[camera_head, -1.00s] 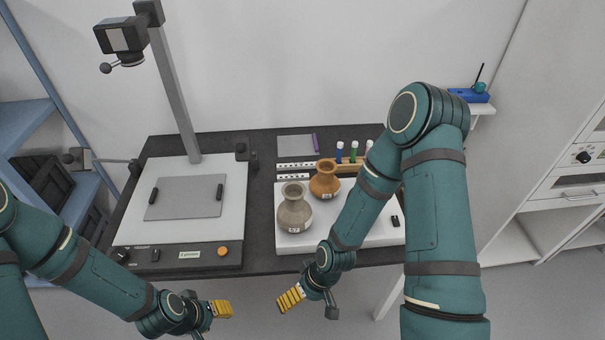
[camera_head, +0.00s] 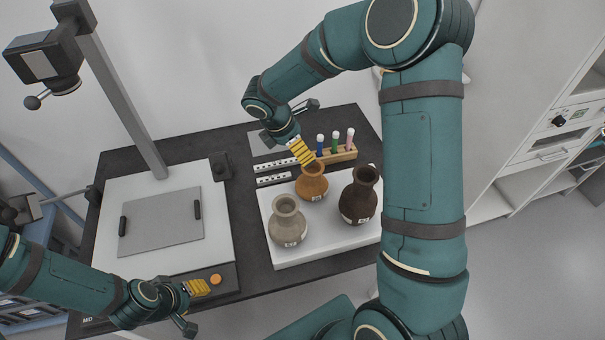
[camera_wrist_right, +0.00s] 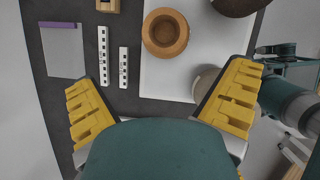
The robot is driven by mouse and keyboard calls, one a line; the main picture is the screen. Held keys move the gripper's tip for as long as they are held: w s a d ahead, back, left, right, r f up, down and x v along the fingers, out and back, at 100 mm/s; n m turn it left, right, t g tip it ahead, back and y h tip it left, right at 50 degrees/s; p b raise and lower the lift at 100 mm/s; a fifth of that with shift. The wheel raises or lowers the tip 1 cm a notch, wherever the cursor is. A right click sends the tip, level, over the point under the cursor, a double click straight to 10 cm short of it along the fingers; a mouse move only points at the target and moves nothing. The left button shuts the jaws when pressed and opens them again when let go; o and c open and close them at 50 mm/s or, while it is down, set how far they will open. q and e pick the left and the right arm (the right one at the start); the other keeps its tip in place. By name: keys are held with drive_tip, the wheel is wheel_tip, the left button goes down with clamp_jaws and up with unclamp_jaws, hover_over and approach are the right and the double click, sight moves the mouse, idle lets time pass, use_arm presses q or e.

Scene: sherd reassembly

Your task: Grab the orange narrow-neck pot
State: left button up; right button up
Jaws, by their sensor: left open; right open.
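The orange narrow-neck pot (camera_head: 312,184) stands upright on the white board (camera_head: 287,256), between a grey pot (camera_head: 288,222) and a dark brown pot (camera_head: 359,196). My right gripper (camera_head: 303,152) is just behind and above the orange pot's mouth, open and empty. In the right wrist view the orange pot (camera_wrist_right: 165,33) is seen from above, its round mouth beyond the gap between the spread yellow fingers (camera_wrist_right: 163,102). My left gripper (camera_head: 200,287) is open and empty near the front of the copy stand, well left of the pots.
Black-and-white scale bars (camera_head: 274,167) lie left of the orange pot. The copy stand (camera_head: 159,234) with its tall column fills the left of the table.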

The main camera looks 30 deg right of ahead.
drive_tip(key=b, duration=0.1)
approach(313, 172)
drive_tip(key=x, duration=0.5)
drive_tip(key=shift+w+d, duration=0.15)
drive_tip(key=shift+w, duration=0.05)
drive_tip(key=shift+s+x, duration=0.2)
drive_tip(key=shift+x, duration=2.45)
drive_tip(key=shift+a, duration=0.25)
drive_tip(key=shift+c, duration=0.3)
drive_tip(key=c, duration=1.2)
